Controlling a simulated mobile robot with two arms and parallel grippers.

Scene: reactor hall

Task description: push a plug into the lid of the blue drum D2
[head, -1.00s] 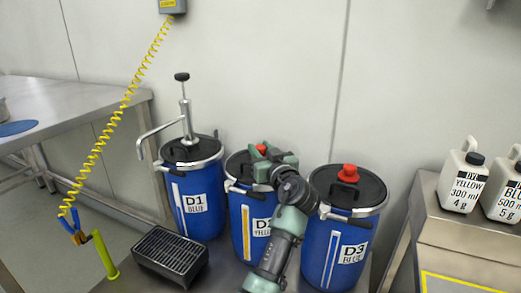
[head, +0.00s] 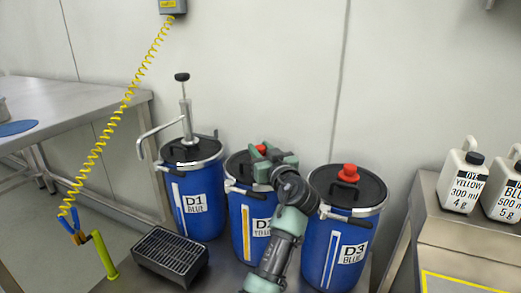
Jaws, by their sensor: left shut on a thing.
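The blue drum D2 (head: 238,222) stands between two other drums, with a black lid (head: 238,168) and a label that reads D2 YELLOW. My left gripper (head: 261,154) is over the lid of D2, shut on a red plug (head: 261,148). Only the top of the plug shows between the fingers. The gripper and arm hide the lid's right part, so I cannot tell whether the plug is seated in the lid. My right gripper is not in view.
Drum D1 (head: 206,220) with a hand pump (head: 187,120) stands left. Drum D3 (head: 323,245), with a red plug (head: 348,172) in its lid, stands right. A black grated tray (head: 170,256) lies in front. Dye bottles (head: 463,180) stand on the right bench. A yellow coiled cord (head: 125,105) hangs left.

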